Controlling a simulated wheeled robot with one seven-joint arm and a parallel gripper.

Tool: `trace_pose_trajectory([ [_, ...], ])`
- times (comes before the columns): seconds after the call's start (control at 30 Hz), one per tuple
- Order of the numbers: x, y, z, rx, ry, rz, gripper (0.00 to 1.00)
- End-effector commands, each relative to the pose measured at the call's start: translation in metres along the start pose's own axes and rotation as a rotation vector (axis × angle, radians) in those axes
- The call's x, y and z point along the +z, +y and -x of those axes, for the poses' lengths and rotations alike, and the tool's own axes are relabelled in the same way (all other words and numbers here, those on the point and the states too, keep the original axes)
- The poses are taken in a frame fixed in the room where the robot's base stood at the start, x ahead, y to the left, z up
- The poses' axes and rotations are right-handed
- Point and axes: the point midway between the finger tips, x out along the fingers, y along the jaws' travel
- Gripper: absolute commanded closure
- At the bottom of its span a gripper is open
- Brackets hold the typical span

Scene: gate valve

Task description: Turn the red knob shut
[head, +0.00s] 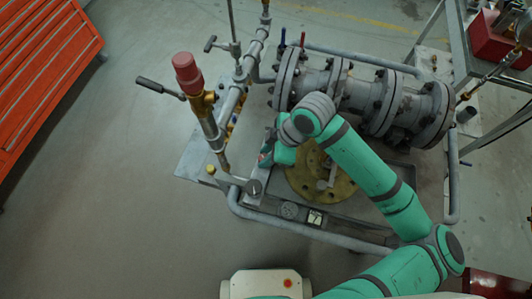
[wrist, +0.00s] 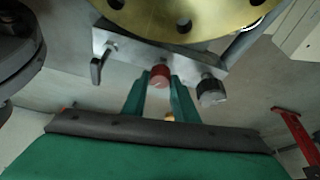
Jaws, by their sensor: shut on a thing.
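The red knob (wrist: 160,76) sits on a grey metal plate (wrist: 130,50) below a brass flange, seen in the wrist view. My gripper (wrist: 160,86) has one teal finger on each side of the knob and is shut on it. In the head view my gripper (head: 268,154) is at the left side of the brass flange (head: 310,182).
A brass valve with a large red cap (head: 187,72) stands upright to the left. Grey flanged pipe (head: 365,95) runs behind my arm. Open floor lies left, before an orange cabinet (head: 45,60).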

Motion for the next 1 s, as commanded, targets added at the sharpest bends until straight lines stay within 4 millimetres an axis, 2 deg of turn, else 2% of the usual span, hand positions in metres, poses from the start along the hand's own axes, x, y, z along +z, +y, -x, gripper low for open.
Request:
trace_pose_trajectory([
  [0.6, -0.0019, -0.005, 0.0, 0.224, 0.002, -0.538, 0.96],
  [1.0, -0.0031, -0.0066, -0.001, 0.336, 0.0, -0.811, 0.96],
])
